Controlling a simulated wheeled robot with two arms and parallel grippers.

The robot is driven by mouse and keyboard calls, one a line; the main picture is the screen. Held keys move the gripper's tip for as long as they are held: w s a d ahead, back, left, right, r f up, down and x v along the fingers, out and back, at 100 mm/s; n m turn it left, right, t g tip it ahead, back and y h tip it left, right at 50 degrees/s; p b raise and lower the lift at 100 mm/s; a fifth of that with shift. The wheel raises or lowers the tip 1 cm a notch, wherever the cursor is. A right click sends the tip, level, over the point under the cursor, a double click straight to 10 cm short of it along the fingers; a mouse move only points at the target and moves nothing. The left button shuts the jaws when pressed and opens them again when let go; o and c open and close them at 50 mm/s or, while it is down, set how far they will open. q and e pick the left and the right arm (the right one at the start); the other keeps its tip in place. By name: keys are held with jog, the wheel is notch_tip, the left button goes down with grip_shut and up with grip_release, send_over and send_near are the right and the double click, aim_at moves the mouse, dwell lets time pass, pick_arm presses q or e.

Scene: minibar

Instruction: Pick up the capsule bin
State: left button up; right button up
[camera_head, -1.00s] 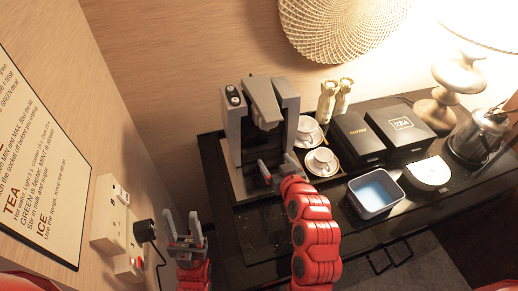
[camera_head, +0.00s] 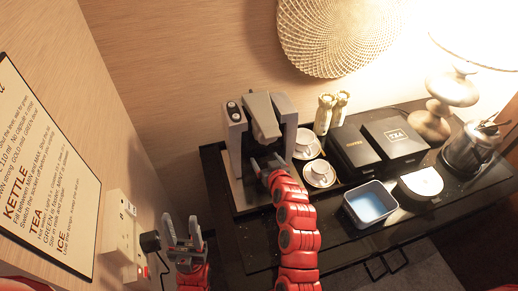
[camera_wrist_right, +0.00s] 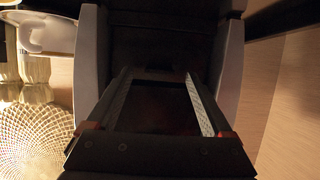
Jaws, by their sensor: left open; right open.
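The coffee machine (camera_head: 235,142) stands at the table's left end, grey-sided with a dark middle. My right gripper (camera_head: 262,164) is open at its lower front, under the spout. In the right wrist view my right gripper (camera_wrist_right: 159,108) has its pale-padded fingers apart, with a dark part of the machine (camera_wrist_right: 231,70) between and beyond them. I cannot tell whether that dark part is the capsule bin, or whether the fingers touch it. My left gripper (camera_head: 181,224) is open and empty, left of the table near the wall.
A square tub (camera_head: 352,211) with a blue inside sits at the table's front. Cups on saucers (camera_head: 320,174), dark boxes (camera_head: 394,138), a white-topped item (camera_head: 421,183), a kettle (camera_head: 470,147) and a lamp (camera_head: 432,122) stand to the right. A socket panel (camera_head: 117,234) is on the left wall.

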jog(key=shift+w+a+f, duration=0.1)
jog(key=shift+w+f, duration=0.1)
jog(key=shift+w, duration=0.25)
grip_shut()
